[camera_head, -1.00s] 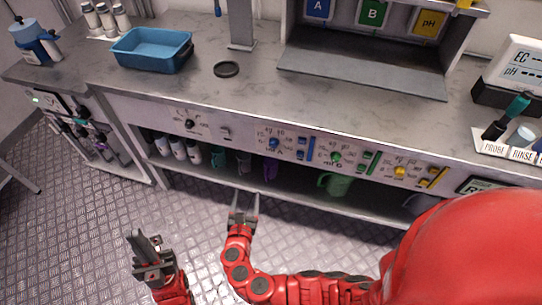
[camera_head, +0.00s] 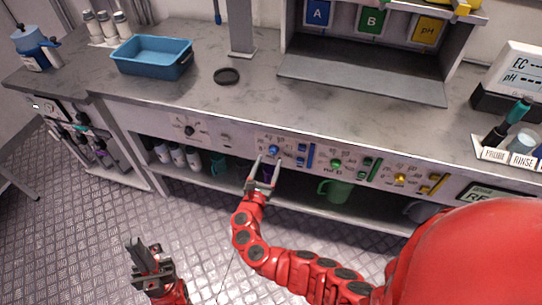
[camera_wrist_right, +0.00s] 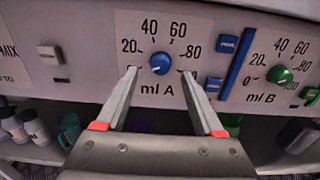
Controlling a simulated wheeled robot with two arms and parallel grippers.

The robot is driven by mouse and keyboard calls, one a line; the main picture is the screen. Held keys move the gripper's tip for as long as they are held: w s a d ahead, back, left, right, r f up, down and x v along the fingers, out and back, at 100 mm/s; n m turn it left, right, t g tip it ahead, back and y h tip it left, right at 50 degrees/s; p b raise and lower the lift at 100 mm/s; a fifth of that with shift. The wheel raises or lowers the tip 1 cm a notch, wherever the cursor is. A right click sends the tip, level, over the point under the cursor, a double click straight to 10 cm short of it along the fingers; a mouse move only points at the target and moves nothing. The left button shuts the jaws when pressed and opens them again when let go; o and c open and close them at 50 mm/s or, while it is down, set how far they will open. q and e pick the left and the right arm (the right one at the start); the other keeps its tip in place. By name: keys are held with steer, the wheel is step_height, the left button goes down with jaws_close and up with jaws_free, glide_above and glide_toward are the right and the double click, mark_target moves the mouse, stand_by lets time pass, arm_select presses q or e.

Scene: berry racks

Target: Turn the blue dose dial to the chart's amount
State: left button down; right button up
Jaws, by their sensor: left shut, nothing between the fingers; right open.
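The blue dose dial (camera_head: 273,150) sits on the cabinet's front panel. In the right wrist view the blue dial (camera_wrist_right: 160,62) is at the centre of a white plate marked "ml A", with 20, 40, 60 and 80 around it. Its pointer is too small to read surely. My right gripper (camera_head: 267,160) is open and empty, reaching toward the panel just below and in front of the dial. In the wrist view its fingers appear either side of the dial's lower part; contact is not clear. My left gripper (camera_head: 146,246) is shut and empty, low over the floor. No dose chart is legible.
A green dial (camera_wrist_right: 279,76) marked "ml B" and a yellow dial (camera_head: 400,178) lie further right. A blue slider (camera_wrist_right: 235,62) stands right beside the blue dial's plate. Below is a shelf with cups and a green mug (camera_head: 334,190). A blue tray (camera_head: 150,52) is on the counter.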

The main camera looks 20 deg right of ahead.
mark_target(272, 153)
steer(key=shift+x, duration=1.7)
jaws_close()
